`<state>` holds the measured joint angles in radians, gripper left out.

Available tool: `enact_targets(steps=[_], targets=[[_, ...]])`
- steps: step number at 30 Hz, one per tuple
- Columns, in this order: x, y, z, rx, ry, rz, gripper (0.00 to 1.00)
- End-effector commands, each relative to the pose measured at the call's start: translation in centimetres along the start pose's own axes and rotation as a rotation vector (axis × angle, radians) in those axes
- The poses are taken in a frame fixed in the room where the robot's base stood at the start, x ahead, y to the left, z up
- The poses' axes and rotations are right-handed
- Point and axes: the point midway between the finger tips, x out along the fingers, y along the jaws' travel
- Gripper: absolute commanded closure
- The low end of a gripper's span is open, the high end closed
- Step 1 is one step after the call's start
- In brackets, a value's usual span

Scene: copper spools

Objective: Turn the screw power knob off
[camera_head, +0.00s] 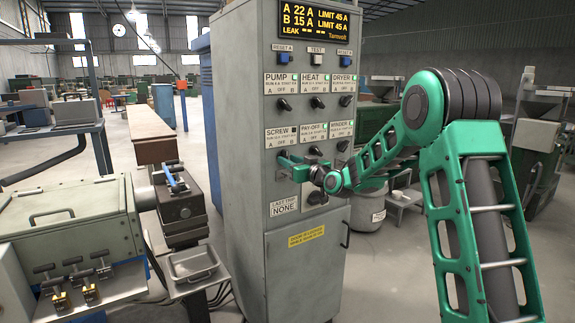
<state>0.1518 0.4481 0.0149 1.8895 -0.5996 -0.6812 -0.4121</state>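The SCREW label (281,136) is in the lower label row, at the left of the grey control cabinet's front (233,130). The knob below this label is hidden by my gripper (286,163), so its setting cannot be read. My green gripper reaches in from the right, its fingertips at or close to the panel in the SCREW knob's place. Whether the fingers touch or hold the knob cannot be told, nor how far apart they are. My wrist partly covers the area below the PAY-OFF label (314,131).
PUMP (284,104), HEAT (317,102) and DRYER (346,100) knobs sit in the row above. The WINDER knob (342,146) is close to my wrist. A display (313,18) shows A 22 A and B 15 A. A machine (70,215) stands at left.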

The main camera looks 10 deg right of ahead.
Motion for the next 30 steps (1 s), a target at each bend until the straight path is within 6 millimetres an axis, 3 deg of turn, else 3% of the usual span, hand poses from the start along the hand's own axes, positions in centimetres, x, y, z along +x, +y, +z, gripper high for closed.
enact_targets(steps=[16,21,30], targets=[[-9.0,0.1,0.1,0.001,-0.002,0.003,0.70],[-10.2,0.1,0.2,0.001,-0.002,0.003,0.70],[-10.4,0.0,0.1,0.001,-0.002,0.002,0.70]])
